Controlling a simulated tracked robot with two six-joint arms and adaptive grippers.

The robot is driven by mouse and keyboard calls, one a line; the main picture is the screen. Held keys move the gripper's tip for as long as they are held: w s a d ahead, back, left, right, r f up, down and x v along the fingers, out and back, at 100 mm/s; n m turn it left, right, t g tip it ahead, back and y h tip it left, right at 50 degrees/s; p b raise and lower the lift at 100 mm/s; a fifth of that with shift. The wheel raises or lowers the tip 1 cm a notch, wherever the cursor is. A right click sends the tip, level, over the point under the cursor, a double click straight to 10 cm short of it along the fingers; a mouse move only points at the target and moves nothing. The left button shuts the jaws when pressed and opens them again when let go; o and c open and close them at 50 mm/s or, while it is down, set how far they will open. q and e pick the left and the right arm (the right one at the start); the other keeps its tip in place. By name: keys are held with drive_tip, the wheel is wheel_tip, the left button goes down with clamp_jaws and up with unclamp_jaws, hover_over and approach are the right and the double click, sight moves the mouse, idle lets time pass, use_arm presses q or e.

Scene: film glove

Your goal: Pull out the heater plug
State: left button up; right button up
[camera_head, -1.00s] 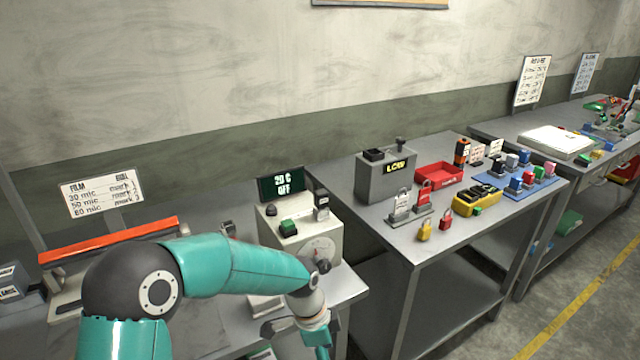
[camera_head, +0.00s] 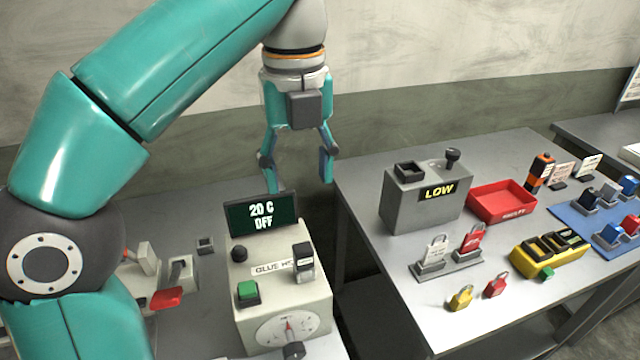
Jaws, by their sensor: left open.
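The glue heater (camera_head: 285,325) is a pale box with a dial on its front, at the lower middle. Its display (camera_head: 262,216) reads "20 C OFF". On its top are a green button (camera_head: 247,292), a black knob (camera_head: 239,254) and a dark upright block with a pale label (camera_head: 303,262). I cannot tell whether this block is the plug. My left gripper (camera_head: 298,172) is open and empty, fingers pointing down, above and behind the heater's display. The area behind the heater is partly hidden. My right gripper is out of view.
A grey box reading "LOW" (camera_head: 425,207), a red tray (camera_head: 501,203), padlocks and a yellow holder stand on the right table. A dark gap separates the two tables. A red-handled device (camera_head: 166,298) is left of the heater, partly behind my arm.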

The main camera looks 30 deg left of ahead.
sight(303, 247)
use_arm(q)
wheel_tip(303, 247, down, 15)
drive_tip(key=b, duration=0.5)
drive_tip(key=shift+f, duration=0.8)
clamp_jaws()
drive_tip(key=shift+r+p, duration=0.55)
drive_tip(key=shift+p, duration=0.1)
drive_tip(key=shift+r+p, duration=2.05)
drive_tip(key=shift+p, duration=0.1)
